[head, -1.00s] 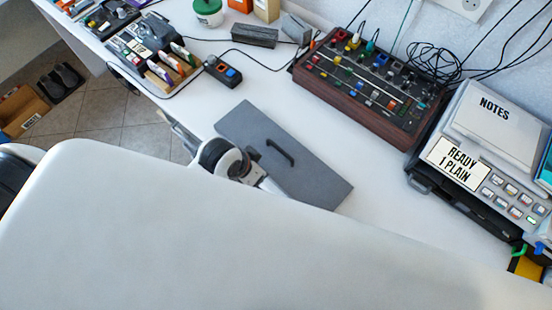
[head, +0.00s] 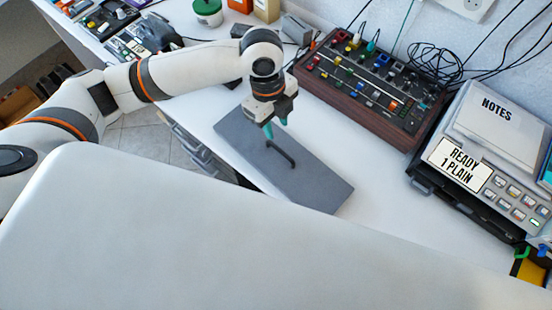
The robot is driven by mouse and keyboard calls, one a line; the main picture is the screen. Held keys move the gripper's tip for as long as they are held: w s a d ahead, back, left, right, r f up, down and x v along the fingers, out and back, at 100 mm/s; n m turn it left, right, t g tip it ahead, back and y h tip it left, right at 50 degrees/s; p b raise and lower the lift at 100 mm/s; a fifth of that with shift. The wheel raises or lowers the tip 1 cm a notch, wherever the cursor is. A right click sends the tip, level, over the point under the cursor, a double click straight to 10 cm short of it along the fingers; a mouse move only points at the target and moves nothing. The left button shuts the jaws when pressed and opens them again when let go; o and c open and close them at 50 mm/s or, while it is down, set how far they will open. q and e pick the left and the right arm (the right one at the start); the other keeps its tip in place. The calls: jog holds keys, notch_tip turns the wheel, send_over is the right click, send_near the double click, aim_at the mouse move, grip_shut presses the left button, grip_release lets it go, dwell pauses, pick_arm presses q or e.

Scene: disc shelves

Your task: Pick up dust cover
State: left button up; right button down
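The dust cover (head: 318,184) is a flat dark-grey panel lying on the white table in the head view. A black bar handle (head: 281,156) stands up from its middle. My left gripper (head: 276,127) points down over the cover, just above and beyond the handle's far end. Its teal fingertips are apart with nothing seen between them. A gap seems to show between fingertips and handle, but contact is hard to judge. The cover's near edge is partly hidden by a large white surface in front. My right gripper is not in view.
A wood-sided control box (head: 372,85) with coloured knobs stands behind the cover. A grey machine with a "READY 1 PLAIN" label (head: 460,163) is on the right. Black cables (head: 432,62) lie at the back. Bare table (head: 385,200) lies between cover and machine.

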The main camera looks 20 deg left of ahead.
pick_arm(q)
send_over(280, 150)
jog(key=f, duration=0.6)
jog(key=shift+s+a, duration=0.1)
jog(key=shift+a, duration=0.2)
jog(key=shift+d+f+p, duration=0.2)
jog(key=shift+f+p, duration=0.4)
jog(key=shift+f, duration=2.25)
grip_shut()
